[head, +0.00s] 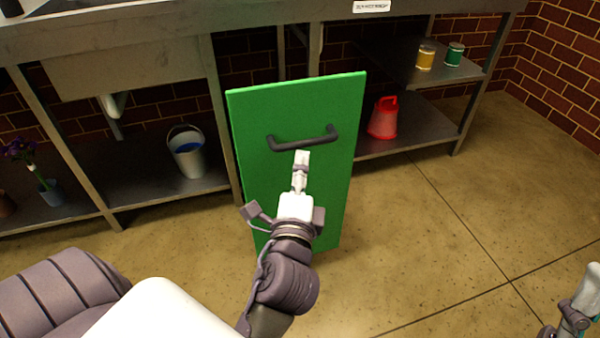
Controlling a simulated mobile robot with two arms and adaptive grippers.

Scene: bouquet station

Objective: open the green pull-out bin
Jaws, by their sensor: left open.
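The green pull-out bin (250,180) shows as a tall green front panel under the metal counter, in the middle of the head view. It has a dark bar handle (283,146) across its upper part. My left gripper (302,158) is at the handle, just below its bar in the picture. It is open, and I cannot tell whether it touches the bar. My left arm hides part of the panel's lower half. My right gripper (575,315) is only partly in view at the lower right edge, far from the bin; its jaws cannot be made out.
On the lower shelf stand a metal bucket (187,155) left of the bin and a red container (383,120) right of it. A yellow can (426,57) and a green can (454,54) stand on the upper right shelf. The floor (420,240) to the right is clear.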

